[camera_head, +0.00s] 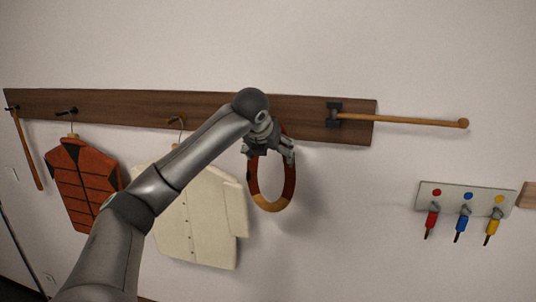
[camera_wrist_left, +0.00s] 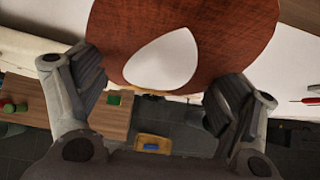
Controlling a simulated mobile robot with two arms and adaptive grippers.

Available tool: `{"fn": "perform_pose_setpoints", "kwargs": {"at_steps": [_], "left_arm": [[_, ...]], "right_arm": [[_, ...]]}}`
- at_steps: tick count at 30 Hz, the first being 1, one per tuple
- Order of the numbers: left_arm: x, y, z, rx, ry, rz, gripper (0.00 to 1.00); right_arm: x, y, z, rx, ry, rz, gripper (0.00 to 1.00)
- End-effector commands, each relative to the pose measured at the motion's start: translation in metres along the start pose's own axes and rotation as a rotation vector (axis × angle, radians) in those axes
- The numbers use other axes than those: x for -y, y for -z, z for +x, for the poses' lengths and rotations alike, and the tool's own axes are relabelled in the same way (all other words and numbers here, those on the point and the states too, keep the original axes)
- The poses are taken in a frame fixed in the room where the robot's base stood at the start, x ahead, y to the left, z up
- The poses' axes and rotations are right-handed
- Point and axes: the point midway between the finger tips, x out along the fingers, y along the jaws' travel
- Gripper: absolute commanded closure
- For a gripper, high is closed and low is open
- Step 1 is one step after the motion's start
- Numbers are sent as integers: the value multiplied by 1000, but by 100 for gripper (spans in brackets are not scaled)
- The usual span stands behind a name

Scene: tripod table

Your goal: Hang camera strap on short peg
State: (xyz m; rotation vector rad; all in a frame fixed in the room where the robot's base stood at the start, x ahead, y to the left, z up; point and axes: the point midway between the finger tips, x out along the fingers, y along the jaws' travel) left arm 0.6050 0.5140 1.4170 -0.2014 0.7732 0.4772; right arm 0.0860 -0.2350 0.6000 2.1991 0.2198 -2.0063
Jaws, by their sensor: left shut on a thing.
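The camera strap, a red-brown loop with a tan lower end (camera_head: 271,202), hangs below my left gripper (camera_head: 272,146) in front of the wall. My left gripper is shut on the strap's upper part, right at the dark wooden rail. In the left wrist view, the strap (camera_wrist_left: 225,35) spans large between the two fingers (camera_wrist_left: 155,95), with a pale opening in its middle. My left arm and gripper cover the rail behind them, so a short peg there is hidden.
An orange vest (camera_head: 82,185) and a cream shirt (camera_head: 205,215) hang left of the strap. A long wooden rod (camera_head: 405,120) with a knob juts right from a dark bracket. Another rod (camera_head: 28,152) hangs at far left. A small plate with coloured tools (camera_head: 465,197) is lower right.

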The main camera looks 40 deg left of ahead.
Motion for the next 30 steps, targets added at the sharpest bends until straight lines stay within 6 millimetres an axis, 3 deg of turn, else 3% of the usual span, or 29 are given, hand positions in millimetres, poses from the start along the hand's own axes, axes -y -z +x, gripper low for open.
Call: {"fn": "perform_pose_setpoints", "kwargs": {"at_steps": [14,30], "left_arm": [[0,-20,21,1,1,-1,38],[0,-22,38,0,-1,0,38]], "right_arm": [[0,1,-3,-1,0,0,60],[0,1,-2,-1,0,0,60]]}}
